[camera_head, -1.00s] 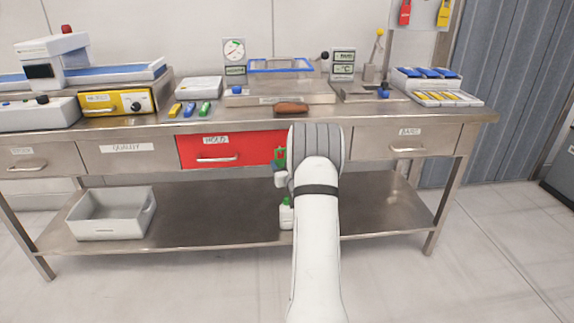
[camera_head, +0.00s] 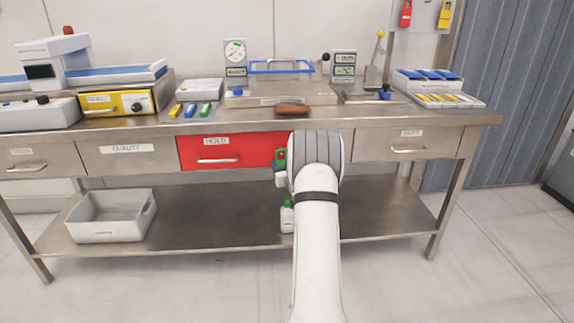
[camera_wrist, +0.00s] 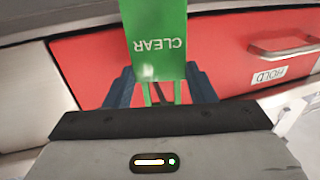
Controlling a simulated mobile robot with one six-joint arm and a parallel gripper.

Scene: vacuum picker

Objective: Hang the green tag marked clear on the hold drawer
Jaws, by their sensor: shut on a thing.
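The green tag (camera_wrist: 157,40) marked CLEAR is between the jaws of my gripper (camera_wrist: 160,90) in the wrist view, its lettering upside down there. My gripper is shut on it. In the head view the tag (camera_head: 280,157) shows as a small green piece at the right end of the red hold drawer, beside my arm. The red hold drawer (camera_head: 225,153) has a metal handle and a HOLD label and looks shut. In the wrist view the drawer (camera_wrist: 225,45) fills the background behind the tag, with its handle at the upper right. I cannot tell whether tag and drawer touch.
The steel bench (camera_head: 150,131) has a quality drawer (camera_head: 125,160) left of the red one and another drawer (camera_head: 400,148) at the right. A grey bin (camera_head: 110,216) and a white bottle with a green cap (camera_head: 287,218) stand on the lower shelf. A brown object (camera_head: 293,109) lies near the bench's front edge.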

